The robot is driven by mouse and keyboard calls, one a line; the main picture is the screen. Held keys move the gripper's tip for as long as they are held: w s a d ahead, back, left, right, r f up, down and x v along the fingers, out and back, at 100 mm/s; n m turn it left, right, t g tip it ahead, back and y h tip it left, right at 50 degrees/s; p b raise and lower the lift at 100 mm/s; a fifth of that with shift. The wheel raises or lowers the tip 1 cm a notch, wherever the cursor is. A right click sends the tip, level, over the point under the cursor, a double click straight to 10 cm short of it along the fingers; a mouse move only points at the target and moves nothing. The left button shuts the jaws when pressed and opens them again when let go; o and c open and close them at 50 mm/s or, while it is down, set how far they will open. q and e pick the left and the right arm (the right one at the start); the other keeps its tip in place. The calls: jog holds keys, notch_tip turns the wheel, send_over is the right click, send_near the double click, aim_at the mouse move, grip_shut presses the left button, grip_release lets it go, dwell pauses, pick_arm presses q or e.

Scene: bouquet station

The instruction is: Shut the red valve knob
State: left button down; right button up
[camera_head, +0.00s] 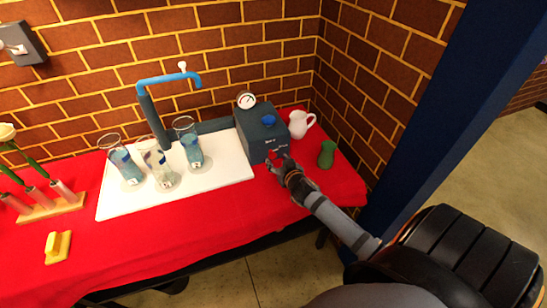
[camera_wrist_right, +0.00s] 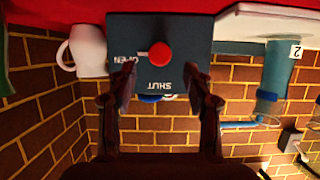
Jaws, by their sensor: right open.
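The red valve knob (camera_wrist_right: 160,53) is on the front face of a dark blue-grey box (camera_head: 258,132). In the right wrist view, where the picture is upside down, its pale pointer lies toward the word OPEN at the left. The word SHUT is lower, toward the fingers. My right gripper (camera_head: 277,160) is in front of the box and hides much of the knob's area in the head view. Its fingers (camera_wrist_right: 161,82) are open, apart on either side of the box face, with the knob beyond the gap and nothing held. My left gripper is not in view.
A gauge (camera_head: 247,100) and a blue knob (camera_head: 268,119) are on top. Glass vases (camera_head: 187,143) stand on a white tray (camera_head: 228,177) at left. The red cloth's (camera_head: 190,224) front is mostly clear.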

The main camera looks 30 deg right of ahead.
aim_at(273, 156)
jog(key=shift+x, duration=2.4)
grip_shut()
